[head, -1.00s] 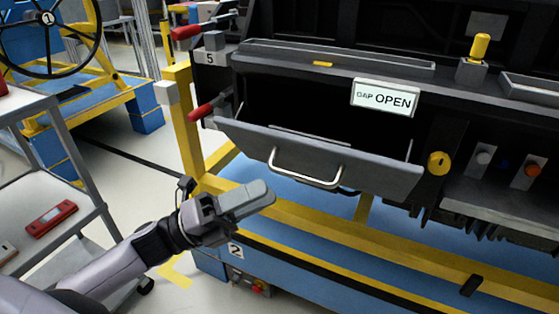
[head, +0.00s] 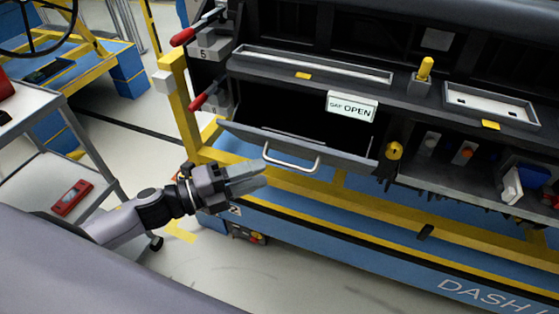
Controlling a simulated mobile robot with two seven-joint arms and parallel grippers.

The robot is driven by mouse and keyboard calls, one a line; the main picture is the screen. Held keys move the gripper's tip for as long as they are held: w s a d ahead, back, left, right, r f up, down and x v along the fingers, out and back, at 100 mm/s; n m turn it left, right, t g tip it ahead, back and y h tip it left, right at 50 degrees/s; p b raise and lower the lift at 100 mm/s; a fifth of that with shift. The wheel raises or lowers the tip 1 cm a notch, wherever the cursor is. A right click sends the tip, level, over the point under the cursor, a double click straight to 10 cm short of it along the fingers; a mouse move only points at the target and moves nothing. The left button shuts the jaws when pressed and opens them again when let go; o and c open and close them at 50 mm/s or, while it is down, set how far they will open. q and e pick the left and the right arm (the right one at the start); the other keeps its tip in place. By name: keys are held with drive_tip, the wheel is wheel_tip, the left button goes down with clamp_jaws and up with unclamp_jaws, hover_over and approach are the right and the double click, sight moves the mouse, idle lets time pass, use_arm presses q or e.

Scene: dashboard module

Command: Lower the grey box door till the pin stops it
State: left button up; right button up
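The grey box door (head: 340,157) hangs tilted outward at the front of the dashboard module, with the dark box opening showing above and behind it. Its pale bar handle (head: 292,167) is on the outer face. My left gripper (head: 262,176) is just left of and slightly below the handle in the picture, with its fingers close together and nothing seen between them. No contact with the door or handle is visible. A yellow knob (head: 394,151) sits right of the door. I cannot tell which part is the pin. My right gripper is not in view.
A sign reading "GAP OPEN" (head: 352,106) is above the opening. Red-handled levers (head: 205,95) and a yellow post (head: 181,112) stand left of the door. A grey shelf cart (head: 45,165) is at the left. Yellow and blue frame rails run below the door.

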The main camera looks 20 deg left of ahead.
sight(284, 166)
use_arm(q)
drive_tip(key=shift+p+x, duration=0.4)
drive_tip(key=shift+x, duration=2.6)
clamp_jaws()
